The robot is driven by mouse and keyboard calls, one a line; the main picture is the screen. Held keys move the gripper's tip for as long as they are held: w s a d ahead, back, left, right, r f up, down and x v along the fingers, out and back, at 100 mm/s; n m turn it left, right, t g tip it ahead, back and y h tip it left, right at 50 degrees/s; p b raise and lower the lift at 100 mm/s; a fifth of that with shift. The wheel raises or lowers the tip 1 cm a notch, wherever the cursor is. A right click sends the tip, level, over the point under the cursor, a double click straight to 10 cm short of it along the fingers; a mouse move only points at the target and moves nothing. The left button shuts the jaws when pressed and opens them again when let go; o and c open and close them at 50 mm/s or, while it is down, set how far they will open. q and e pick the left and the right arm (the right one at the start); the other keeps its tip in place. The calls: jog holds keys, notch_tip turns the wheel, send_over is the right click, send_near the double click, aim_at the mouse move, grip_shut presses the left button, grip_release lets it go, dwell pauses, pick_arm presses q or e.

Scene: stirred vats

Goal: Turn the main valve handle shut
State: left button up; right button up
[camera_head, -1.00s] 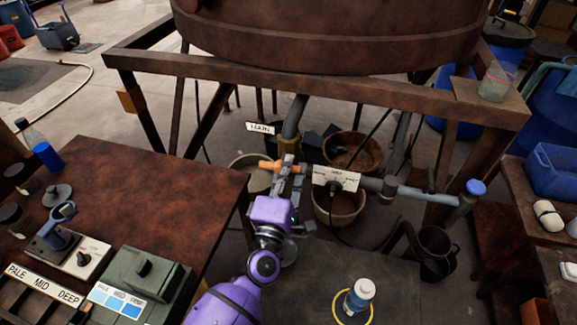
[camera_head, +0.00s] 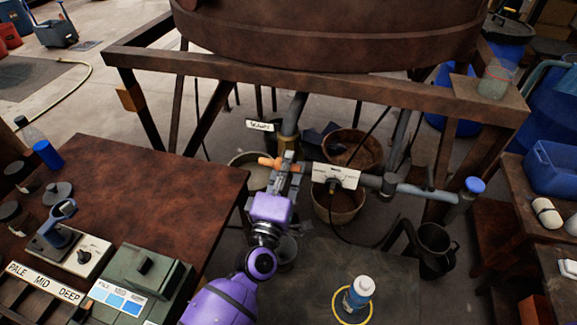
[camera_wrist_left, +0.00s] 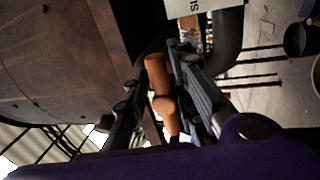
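An orange handle (camera_head: 270,163) sits on the grey pipework under the big brown vat; I take it to be the main valve handle. My left gripper (camera_head: 285,165) is at the pipework, right beside the handle. In the left wrist view the handle (camera_wrist_left: 160,90) lies between the two fingers of my left gripper (camera_wrist_left: 165,75). The fingers are apart on either side of it, with a gap showing on the left; contact on the right side is unclear. The gripper hides part of the valve. My right gripper is not in view.
A white label (camera_head: 335,176) hangs on the pipe right of the valve. Buckets (camera_head: 352,152) stand below. The vat's wooden frame (camera_head: 320,86) crosses above.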

pick_arm(q)
jog(key=shift+o, duration=0.8)
jog(key=shift+s+f, duration=0.15)
jog(key=shift+s, duration=0.05)
jog(key=v, duration=1.1)
jog(key=shift+s, duration=0.35)
jog(key=shift+a, duration=0.1)
jog(key=s+a+f+m+g+y+p, duration=0.2)
jog(key=s+a+f+m+g, duration=0.3)
jog(key=s, duration=0.8)
jog(key=s+a+f+m+g+y+p, duration=0.1)
jog(key=s+a+f+m+g+y, duration=0.3)
jog(key=s+a+f+m, duration=0.5)
jog(key=s+a+f+g, duration=0.1)
jog(key=s+a+f, duration=0.2)
jog(key=f, duration=0.3)
jog(key=shift+s+a+f+m+g+p, duration=0.3)
jog(key=shift+s+a+f+g+p, duration=0.1)
jog(key=shift+a, duration=0.1)
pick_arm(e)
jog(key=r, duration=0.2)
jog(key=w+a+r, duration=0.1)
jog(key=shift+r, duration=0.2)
